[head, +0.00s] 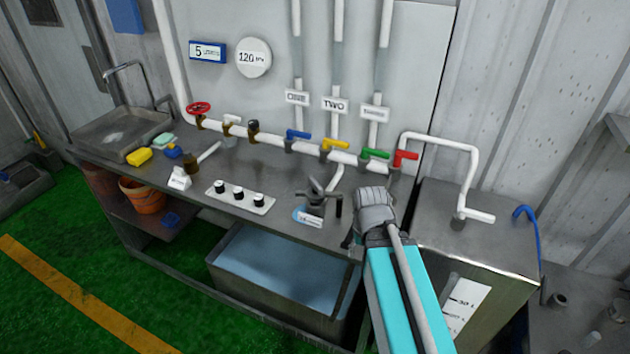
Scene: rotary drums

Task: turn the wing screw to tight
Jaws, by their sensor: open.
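A dark metal fitting with a raised wing-like top (317,192) stands on the grey counter, just left of my arm. It looks like the wing screw, but it is too small to tell how tight it is. A small blue-and-white label (307,217) sits at its front. My gripper (349,241) is open at the counter's front edge, to the right of and nearer than the fitting, apart from it. My grey wrist and cyan arm hide part of the counter there, and the fingers show only partly.
Pipes with blue (298,134), yellow (334,143), green (375,153) and red (405,157) valve handles run behind the fitting. A white panel with black knobs (240,197) lies to its left. A water tank (283,268) stands below. A steel cabinet (488,246) stands right.

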